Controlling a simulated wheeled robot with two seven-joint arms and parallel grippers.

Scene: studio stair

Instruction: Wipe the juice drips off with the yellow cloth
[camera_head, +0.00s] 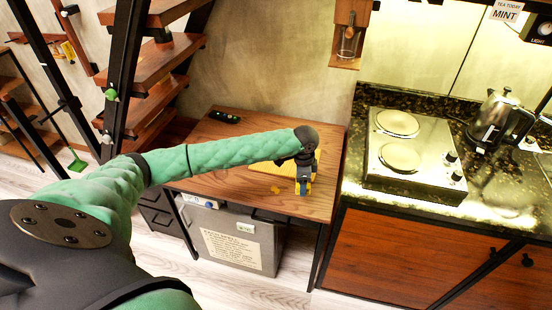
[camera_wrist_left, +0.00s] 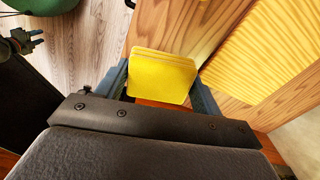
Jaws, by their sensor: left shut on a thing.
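The yellow cloth (camera_wrist_left: 162,78) is a folded, layered pad between the fingers of my left gripper (camera_head: 304,186). The gripper is shut on it, low over the front of the wooden table (camera_head: 215,135). Only a little yellow shows at the fingers in the head view. A small yellow juice drip (camera_head: 274,190) lies on the table just left of the gripper. I cannot tell whether the cloth touches the table. A dark gripper-like part, probably my right gripper (camera_wrist_left: 24,41), shows at the wrist view's left edge.
A ribbed yellow mat or board (camera_wrist_left: 265,62) lies on the table behind the gripper, partly hidden by my arm in the head view. A dark remote (camera_head: 224,117) lies at the back left. The counter with a hotplate (camera_head: 412,150) and kettle (camera_head: 500,122) stands right.

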